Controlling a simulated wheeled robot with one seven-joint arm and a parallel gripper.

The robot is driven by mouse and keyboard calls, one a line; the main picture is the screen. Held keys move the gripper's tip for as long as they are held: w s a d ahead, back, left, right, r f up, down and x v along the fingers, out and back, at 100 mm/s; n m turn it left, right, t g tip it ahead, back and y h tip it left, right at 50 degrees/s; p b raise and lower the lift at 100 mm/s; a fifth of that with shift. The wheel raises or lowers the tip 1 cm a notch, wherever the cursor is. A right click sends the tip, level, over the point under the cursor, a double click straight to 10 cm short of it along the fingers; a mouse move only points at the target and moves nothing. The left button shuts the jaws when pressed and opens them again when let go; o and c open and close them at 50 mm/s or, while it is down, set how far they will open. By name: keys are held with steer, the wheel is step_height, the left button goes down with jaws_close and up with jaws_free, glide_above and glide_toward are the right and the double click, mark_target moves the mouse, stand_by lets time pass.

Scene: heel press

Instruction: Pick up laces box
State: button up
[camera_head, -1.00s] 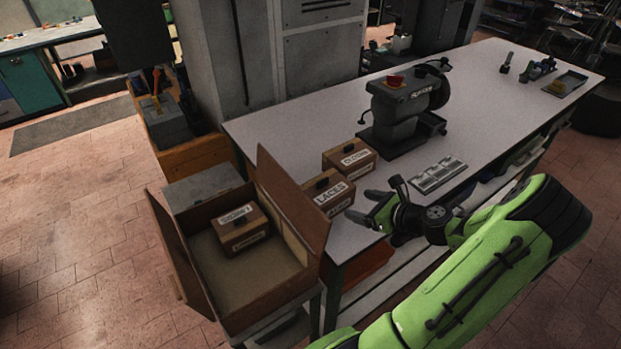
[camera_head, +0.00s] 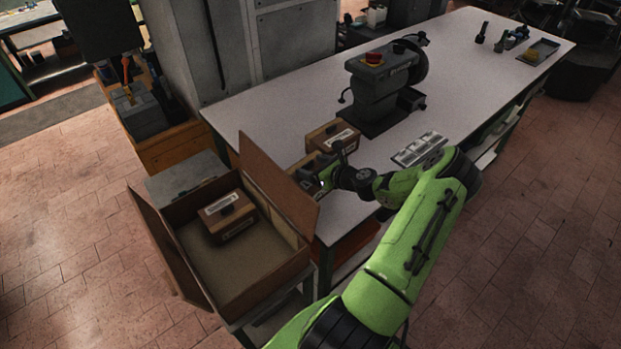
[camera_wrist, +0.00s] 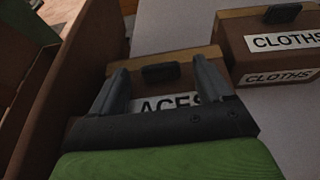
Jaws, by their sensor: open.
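The laces box (camera_wrist: 176,68) is a brown wooden box with a dark knob on its lid and a white label, of which "ACES" shows in the wrist view. In the head view the laces box (camera_head: 306,168) stands on the white bench, partly hidden by my gripper. My gripper (camera_wrist: 158,80) is open, with its two fingers at either side of the knob in the wrist view. In the head view my gripper (camera_head: 325,180) is at the box's near side. I cannot tell whether the fingers touch the box.
The cloths box (camera_head: 333,138) stands just behind the laces box. A large open wooden crate (camera_head: 268,285), holding another labelled box (camera_head: 230,215), stands left, its raised flap (camera_head: 278,190) close to my gripper. A grey press (camera_head: 378,85) and a metal tray (camera_head: 420,149) are on the bench.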

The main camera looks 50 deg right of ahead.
steer(key=shift+w+f, duration=0.25)
steer(key=shift+w, duration=0.35)
steer(key=shift+s, duration=0.2)
steer(key=shift+c, duration=2)
steer(key=shift+r, duration=0.1)
jaws_close()
